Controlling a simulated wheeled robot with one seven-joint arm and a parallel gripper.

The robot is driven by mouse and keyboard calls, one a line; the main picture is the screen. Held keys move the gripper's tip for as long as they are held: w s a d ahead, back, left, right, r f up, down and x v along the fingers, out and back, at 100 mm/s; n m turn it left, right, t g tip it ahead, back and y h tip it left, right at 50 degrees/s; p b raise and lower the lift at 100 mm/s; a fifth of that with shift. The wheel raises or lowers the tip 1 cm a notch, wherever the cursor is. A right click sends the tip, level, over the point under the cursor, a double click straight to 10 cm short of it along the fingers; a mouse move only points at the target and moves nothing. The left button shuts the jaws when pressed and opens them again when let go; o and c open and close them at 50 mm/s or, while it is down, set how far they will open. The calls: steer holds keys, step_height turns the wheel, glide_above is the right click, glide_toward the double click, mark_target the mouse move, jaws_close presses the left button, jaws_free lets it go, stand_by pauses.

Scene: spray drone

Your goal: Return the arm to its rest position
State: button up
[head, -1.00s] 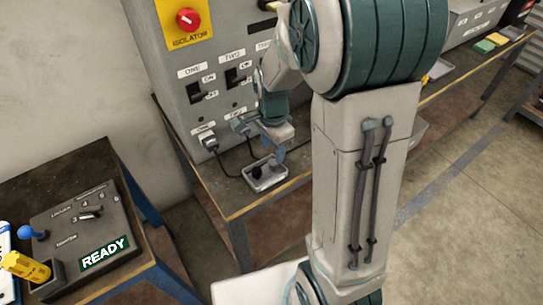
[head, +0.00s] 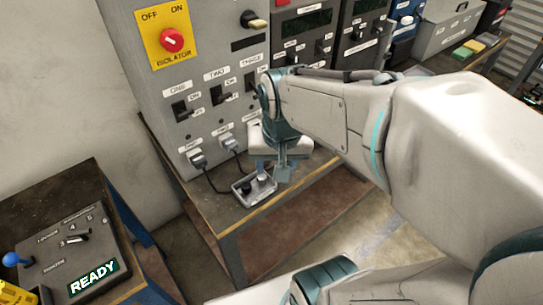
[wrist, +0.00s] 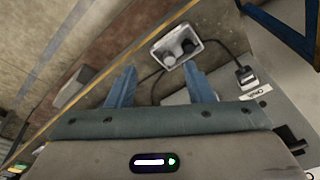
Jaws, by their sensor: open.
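My arm reaches in from the right in the head view, with its wrist in front of the grey cabinet. My gripper (head: 284,172) points down above the bench, close to a small metal tray (head: 240,197). In the wrist view my gripper (wrist: 161,82) has its two blue fingers spread apart, with nothing between them. The tray (wrist: 157,55) shows beyond the fingertips there and holds a dark and a pale rounded object. Part of the gripper is hidden by my wrist in the head view.
The grey cabinet (head: 150,85) carries a red isolator knob (head: 171,40), switches and plugs with cables. A control box (head: 50,262) reading READY stands on the left table. A grey case (head: 445,38) stands at the back right. Open floor lies before the bench.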

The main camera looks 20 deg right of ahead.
steer(key=s+n, duration=0.2)
steer(key=n, duration=0.1)
steer(key=shift+s+a+t, duration=0.15)
steer(key=shift+s+t, duration=0.15)
steer(key=shift+s, duration=0.1)
stand_by(1.0)
